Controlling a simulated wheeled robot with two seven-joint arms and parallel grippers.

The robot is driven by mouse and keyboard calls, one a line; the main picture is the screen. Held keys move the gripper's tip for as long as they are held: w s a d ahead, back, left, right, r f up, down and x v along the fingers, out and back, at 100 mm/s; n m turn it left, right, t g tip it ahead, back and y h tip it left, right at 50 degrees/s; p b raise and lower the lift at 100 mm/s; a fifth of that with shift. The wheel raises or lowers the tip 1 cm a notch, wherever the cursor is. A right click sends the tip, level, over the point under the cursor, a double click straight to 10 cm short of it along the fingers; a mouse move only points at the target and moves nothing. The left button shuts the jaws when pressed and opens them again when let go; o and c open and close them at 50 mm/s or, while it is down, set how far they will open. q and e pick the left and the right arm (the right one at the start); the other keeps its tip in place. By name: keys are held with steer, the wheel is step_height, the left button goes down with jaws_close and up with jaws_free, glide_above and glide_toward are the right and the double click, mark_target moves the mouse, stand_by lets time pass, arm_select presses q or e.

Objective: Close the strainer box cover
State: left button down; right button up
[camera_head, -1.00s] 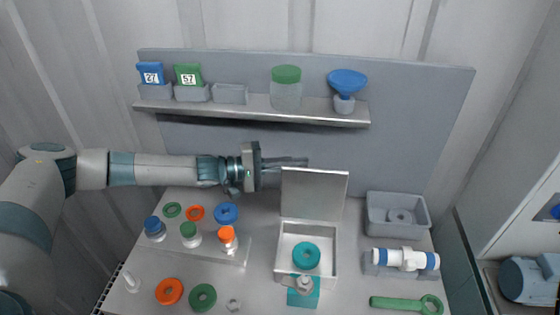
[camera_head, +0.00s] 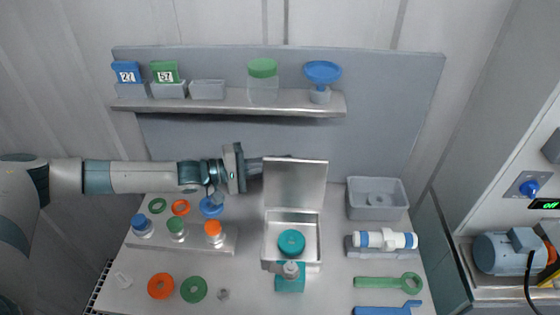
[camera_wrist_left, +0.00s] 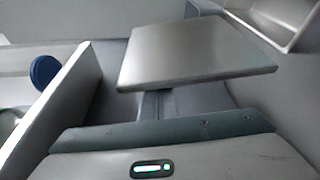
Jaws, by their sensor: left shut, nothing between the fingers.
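The strainer box (camera_head: 267,243) stands open on the workbench, with a teal ring (camera_head: 291,242) inside. Its square metal cover (camera_head: 296,186) stands nearly upright at the box's back edge. My left gripper (camera_head: 265,161) reaches in from the left at the height of the cover's top. Its fingers are shut and empty, and their tips are partly hidden behind the cover's top left; contact cannot be told. In the left wrist view a flat grey metal plate fills the middle; I cannot tell for certain what it is. My right gripper is out of view.
A shelf (camera_head: 230,103) with small bins, a jar and a blue funnel (camera_head: 322,72) runs above the arm. A bottle rack (camera_head: 180,238) stands left of the box. A grey bin (camera_head: 376,200) and a blue-and-white cartridge (camera_head: 385,240) are to its right.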

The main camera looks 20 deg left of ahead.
arm_select(q)
steer(key=shift+s, duration=0.2)
steer(key=shift+s+d+r+m, duration=0.2)
steer(key=shift+s+r+m, duration=0.1)
steer(key=shift+s+m, duration=0.4)
steer(key=s+d+f+m+h+b, duration=0.1)
steer(key=s+m+h+b, duration=0.1)
steer(key=s+m, duration=0.3)
steer(key=s+d+m+h+b, duration=0.1)
steer(key=s+m+b, duration=0.1)
steer(key=s+m, duration=0.2)
steer(key=shift+s+d+f+m+h, duration=0.3)
steer(key=shift+s+f+m+h, duration=0.1)
steer(key=shift+s, duration=1.35)
